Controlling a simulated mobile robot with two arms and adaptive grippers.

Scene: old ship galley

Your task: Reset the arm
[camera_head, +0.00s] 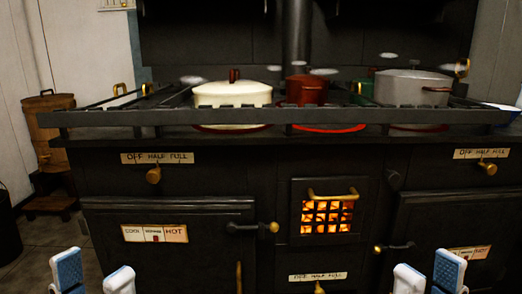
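My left gripper (94,275) shows at the bottom left edge of the head view. Its two blue-and-white fingertips are apart with nothing visible between them. My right gripper (428,274) shows at the bottom right edge in much the same pose. Its fingertips are also apart, and no object is seen between them. Both grippers are in front of the lower part of a black stove (200,165). The rest of both arms is below the picture.
A cream pot (232,95), a red pot (306,90) and a grey pot (412,87) stand on the stove behind a rail (270,116). Knobs and door handles stick out from its front. A fire glows behind a grate (328,215). A wooden barrel (50,125) stands at left.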

